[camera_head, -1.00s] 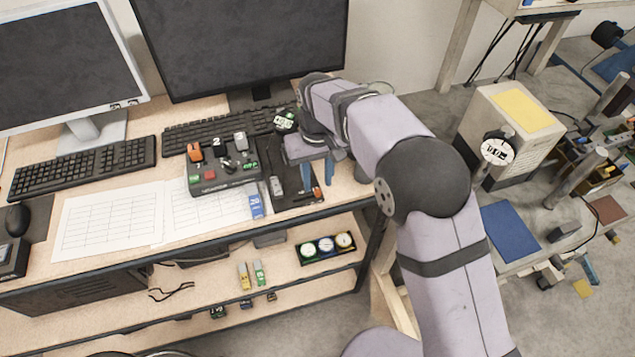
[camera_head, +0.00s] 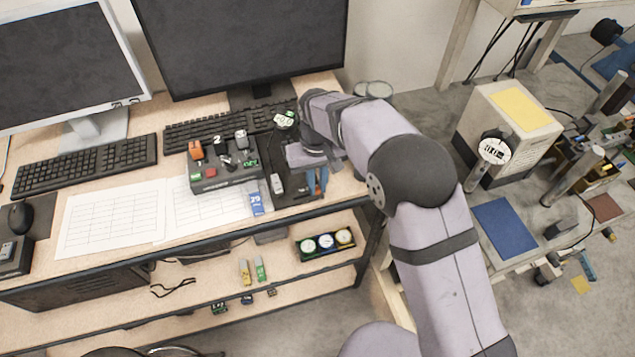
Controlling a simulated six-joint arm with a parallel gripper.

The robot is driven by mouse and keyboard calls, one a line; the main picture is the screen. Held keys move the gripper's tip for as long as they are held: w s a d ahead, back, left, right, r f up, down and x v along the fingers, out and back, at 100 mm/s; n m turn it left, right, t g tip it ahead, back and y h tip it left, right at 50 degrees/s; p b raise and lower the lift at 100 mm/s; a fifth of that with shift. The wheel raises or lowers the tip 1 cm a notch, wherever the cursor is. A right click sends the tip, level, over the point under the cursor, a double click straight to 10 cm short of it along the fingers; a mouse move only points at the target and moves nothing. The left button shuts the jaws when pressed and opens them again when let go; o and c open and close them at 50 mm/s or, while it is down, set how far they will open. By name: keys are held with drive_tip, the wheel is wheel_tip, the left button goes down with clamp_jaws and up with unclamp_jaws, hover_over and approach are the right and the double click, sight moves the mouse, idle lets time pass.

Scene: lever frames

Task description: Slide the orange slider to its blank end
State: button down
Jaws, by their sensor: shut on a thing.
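A dark slider panel (camera_head: 283,198) lies on the desk to the right of the control box, partly covered by my arm. My gripper (camera_head: 317,188) is at the right part of this panel, pointing down, with its two blue fingers close together. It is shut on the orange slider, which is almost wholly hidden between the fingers. A grey slider (camera_head: 277,184) sits on the panel to the left of my gripper, apart from it. The end marks of the orange slider's track are too small or too hidden to read.
A grey control box (camera_head: 220,181) with an orange lever (camera_head: 196,150), a grey lever and a red button stands left of the panel. A keyboard (camera_head: 230,124) and a monitor (camera_head: 240,45) are behind. A blue card (camera_head: 257,203) and paper sheets (camera_head: 115,219) lie in front and left.

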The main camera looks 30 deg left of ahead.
drive_tip(key=s+a, duration=0.4)
drive_tip(key=c, duration=1.8)
unclamp_jaws()
drive_tip(key=shift+a, duration=0.1)
drive_tip(key=shift+o, duration=0.2)
